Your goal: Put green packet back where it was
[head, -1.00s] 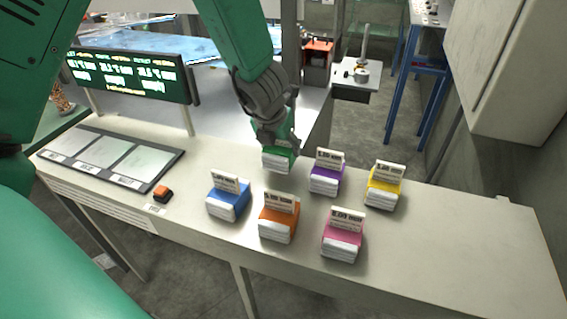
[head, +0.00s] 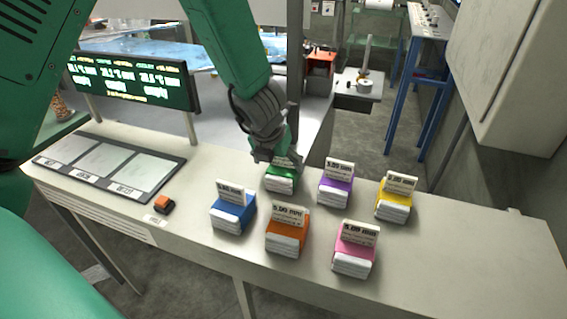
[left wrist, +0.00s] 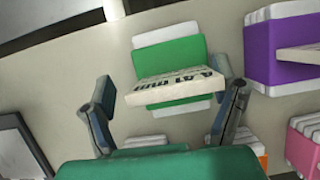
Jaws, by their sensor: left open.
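The green packet (head: 281,179) stands on the table in the back row, left of the purple packet (head: 335,188). In the left wrist view the green packet (left wrist: 168,58) lies between and a little beyond the spread fingers, with its printed label facing the camera. My left gripper (head: 268,157) is just above and behind the green packet in the head view. Its fingers (left wrist: 167,112) are open with nothing held between them. My right gripper is not in view.
Blue (head: 233,212), orange (head: 287,236), pink (head: 354,254) and yellow (head: 395,204) packets stand close by. A panel with three pale plates (head: 107,166) and an orange button (head: 163,203) lie at left. The table's right end is clear.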

